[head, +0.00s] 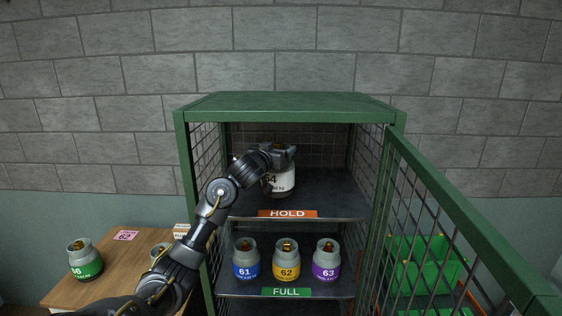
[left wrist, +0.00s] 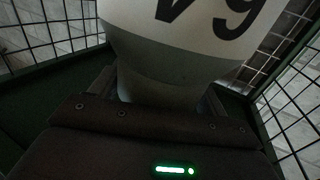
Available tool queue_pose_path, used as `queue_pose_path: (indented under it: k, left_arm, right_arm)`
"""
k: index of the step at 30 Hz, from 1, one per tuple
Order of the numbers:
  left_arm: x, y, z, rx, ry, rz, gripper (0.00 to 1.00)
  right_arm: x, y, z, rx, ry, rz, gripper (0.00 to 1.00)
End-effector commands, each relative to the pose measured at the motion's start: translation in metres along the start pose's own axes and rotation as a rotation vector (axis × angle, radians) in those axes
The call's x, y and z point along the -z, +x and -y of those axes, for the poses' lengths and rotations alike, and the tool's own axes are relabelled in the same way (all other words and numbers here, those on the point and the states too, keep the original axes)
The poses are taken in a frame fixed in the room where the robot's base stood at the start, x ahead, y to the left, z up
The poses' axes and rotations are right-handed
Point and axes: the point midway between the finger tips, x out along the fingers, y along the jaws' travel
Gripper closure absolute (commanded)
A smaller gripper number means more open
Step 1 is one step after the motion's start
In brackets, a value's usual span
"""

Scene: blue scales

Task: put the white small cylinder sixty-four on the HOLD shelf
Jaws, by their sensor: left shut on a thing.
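The white-labelled small cylinder 64 (head: 281,181) is inside the green cage, in the upper compartment above the HOLD shelf (head: 325,203). My left gripper (head: 275,154) is shut on its top, and the arm covers part of its left side. In the left wrist view the cylinder (left wrist: 185,60) fills the upper middle, its number upside down, between the fingers. It looks upright. I cannot tell whether its base touches the shelf. The orange HOLD sign (head: 287,214) is on the shelf's front edge. My right gripper is not in view.
The FULL shelf (head: 340,287) below holds cylinders 61 (head: 246,260), 62 (head: 287,262) and 63 (head: 326,262). The mesh door (head: 455,225) stands open at right. The HOLD shelf's right side is clear.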

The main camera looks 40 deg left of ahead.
Motion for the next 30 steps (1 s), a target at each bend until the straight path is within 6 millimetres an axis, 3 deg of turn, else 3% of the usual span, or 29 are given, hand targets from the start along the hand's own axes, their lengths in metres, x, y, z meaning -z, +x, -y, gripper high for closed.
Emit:
queue_pose_path:
  k: [6,12,24,25,30]
  left_arm:
    - [-0.013,-0.001,0.002,0.003,-0.001,-0.001,0.9]
    - [-0.038,-0.003,0.01,0.012,0.0,-0.004,0.9]
    - [-0.039,-0.004,0.014,0.015,-0.002,-0.003,0.9]
    - [-0.041,-0.003,0.014,0.015,-0.001,0.001,0.23]
    - [-0.041,-0.003,0.014,0.015,-0.001,0.001,0.03]
  right_arm:
    - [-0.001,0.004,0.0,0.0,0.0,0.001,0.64]
    - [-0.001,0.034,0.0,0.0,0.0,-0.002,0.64]
    - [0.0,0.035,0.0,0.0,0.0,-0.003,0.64]
    - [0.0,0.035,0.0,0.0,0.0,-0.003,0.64]
    - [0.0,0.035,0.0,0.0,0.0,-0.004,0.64]
